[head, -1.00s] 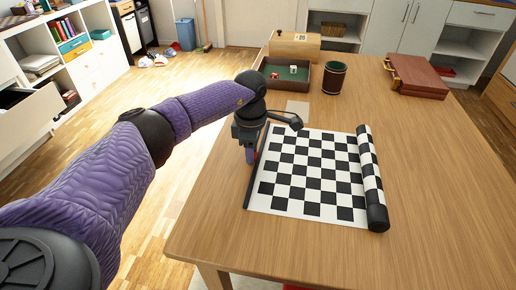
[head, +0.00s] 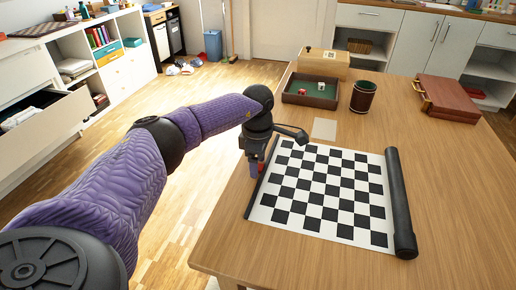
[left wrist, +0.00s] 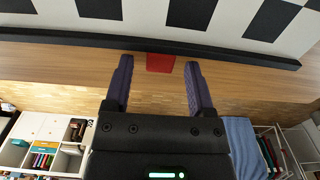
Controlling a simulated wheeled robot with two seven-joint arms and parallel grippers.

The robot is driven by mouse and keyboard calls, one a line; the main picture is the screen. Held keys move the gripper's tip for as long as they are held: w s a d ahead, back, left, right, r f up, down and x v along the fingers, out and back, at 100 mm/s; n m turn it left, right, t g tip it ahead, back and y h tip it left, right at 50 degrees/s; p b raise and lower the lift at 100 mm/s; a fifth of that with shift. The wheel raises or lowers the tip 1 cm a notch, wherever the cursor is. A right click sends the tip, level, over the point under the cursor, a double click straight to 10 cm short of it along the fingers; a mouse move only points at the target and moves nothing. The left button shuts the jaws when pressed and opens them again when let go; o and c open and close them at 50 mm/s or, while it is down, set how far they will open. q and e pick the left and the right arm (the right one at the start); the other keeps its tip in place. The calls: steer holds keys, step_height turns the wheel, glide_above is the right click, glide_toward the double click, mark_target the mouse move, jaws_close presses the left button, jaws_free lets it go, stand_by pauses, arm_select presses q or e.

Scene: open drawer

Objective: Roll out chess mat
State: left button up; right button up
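The chess mat (head: 325,192) lies flat on the table with its black and white squares showing. A dark bar (head: 262,190) runs along its left edge, and a black roll or bar (head: 400,205) lies along its right edge. My left gripper (head: 256,170) is at the mat's left edge, pointing down. In the left wrist view its two fingers (left wrist: 157,68) are spread apart, with a red tab (left wrist: 160,63) at the mat's dark edge bar (left wrist: 230,52) between their tips. The fingers do not close on it. My right gripper is not in view.
The wooden table (head: 450,180) is clear right of the mat. Behind stand a dice tray (head: 310,101), a dice cup (head: 363,97), a wooden box (head: 322,62) and a brown case (head: 450,97). A pale card (head: 324,129) lies behind the mat. An open drawer (head: 45,128) is at left.

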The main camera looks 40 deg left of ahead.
arm_select(q)
steer(key=shift+r, duration=0.2)
step_height(320, 180, up, 10)
steer(key=p, duration=0.4)
steer(key=shift+f, duration=0.25)
